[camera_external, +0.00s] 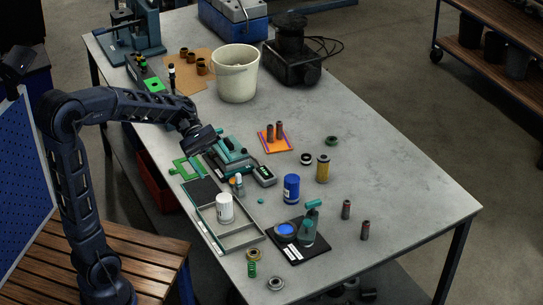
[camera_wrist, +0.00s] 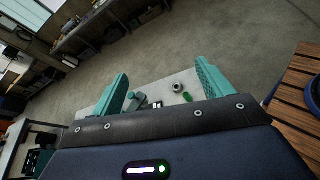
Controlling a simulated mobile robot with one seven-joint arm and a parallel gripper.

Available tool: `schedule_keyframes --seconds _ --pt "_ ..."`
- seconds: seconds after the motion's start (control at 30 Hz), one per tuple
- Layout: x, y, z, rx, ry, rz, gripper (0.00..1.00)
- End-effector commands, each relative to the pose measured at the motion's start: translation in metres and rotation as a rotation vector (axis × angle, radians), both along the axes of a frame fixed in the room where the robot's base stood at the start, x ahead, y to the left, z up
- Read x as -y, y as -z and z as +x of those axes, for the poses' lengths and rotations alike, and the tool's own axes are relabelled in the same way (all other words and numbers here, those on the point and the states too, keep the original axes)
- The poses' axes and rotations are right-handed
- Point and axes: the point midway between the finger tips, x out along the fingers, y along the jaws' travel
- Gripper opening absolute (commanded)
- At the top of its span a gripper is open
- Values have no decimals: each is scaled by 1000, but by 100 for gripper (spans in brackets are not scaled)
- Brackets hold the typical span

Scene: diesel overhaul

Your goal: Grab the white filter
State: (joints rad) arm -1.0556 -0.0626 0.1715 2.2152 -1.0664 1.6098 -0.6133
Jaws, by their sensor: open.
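The white filter (camera_external: 225,207) is a short white cylinder standing upright in a shallow grey tray (camera_external: 241,240) near the front edge of the table. My gripper (camera_external: 232,153) is above the table, behind the filter and apart from it, in the external view. In the wrist view my gripper (camera_wrist: 160,92) shows two teal fingers spread wide with nothing held between them. I cannot make out the white filter in the wrist view.
A black mat (camera_external: 309,255) holds a teal bottle and a blue-topped item. A white bucket (camera_external: 236,78) stands farther back. The table's right side is mostly clear.

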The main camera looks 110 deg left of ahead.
Motion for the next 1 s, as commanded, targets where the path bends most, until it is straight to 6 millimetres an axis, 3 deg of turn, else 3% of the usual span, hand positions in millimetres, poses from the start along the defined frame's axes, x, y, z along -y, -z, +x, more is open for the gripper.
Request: schedule_keyframes --seconds 0.1,0.3,0.63,1.0 --pt "-47 0 -20 35 -134 -114 79" --pt "-114 1 -59 109 -322 -276 79" --pt "-186 5 -125 223 -526 -440 79" --pt "-183 122 -121 217 -519 -446 79"
